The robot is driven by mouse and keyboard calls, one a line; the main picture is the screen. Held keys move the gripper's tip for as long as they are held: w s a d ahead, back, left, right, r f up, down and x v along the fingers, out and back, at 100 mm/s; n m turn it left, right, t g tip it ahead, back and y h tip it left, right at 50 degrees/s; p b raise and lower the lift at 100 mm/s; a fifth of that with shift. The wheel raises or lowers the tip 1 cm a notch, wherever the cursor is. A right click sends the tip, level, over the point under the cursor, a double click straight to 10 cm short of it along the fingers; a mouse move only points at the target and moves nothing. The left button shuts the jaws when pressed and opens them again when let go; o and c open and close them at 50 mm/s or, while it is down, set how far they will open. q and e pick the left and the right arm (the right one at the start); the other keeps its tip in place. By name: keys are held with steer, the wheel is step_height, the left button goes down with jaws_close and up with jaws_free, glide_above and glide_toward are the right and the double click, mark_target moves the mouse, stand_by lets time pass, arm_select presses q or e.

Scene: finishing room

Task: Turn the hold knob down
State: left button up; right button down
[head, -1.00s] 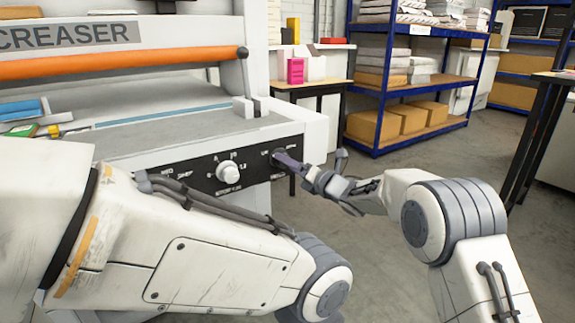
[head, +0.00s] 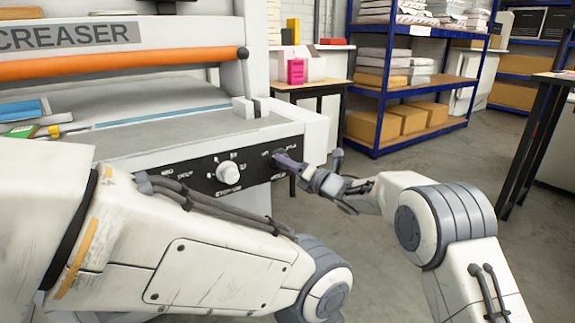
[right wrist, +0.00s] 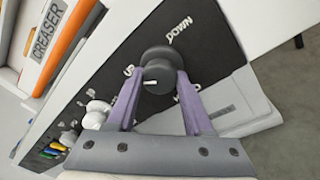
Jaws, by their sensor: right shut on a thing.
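The hold knob is a dark round knob (right wrist: 160,62) on the black control panel (right wrist: 205,45) in the right wrist view. It has a short white mark on its face. The words UP and DOWN are printed around it, and another label is partly hidden behind a finger. My right gripper (right wrist: 158,78) is shut on the knob, with one purple finger on each side of it. In the head view my right gripper (head: 286,160) reaches the right end of the panel and mostly covers the knob. My left gripper is out of the picture; only its arm shows.
A white dial (head: 228,172) sits left of the knob on the same panel; it also shows in the right wrist view (right wrist: 95,115). My left arm lies across the front of the creaser (head: 150,135).

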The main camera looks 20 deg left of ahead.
steer(key=shift+s+m+t+h+p, duration=0.15)
steer(key=shift+m+t+p, duration=0.4)
steer(key=shift+m, duration=3.7)
steer(key=shift+w+m+t+h+p, duration=0.1)
steer(key=shift+m+t+h+p, duration=0.4)
steer(key=shift+m, duration=3.8)
steer(key=shift+s+m+t+y+p, duration=0.1)
steer(key=shift+m+t+p, duration=0.45)
steer(key=shift+m, duration=3.7)
steer(key=shift+c, duration=1.6)
jaws_free()
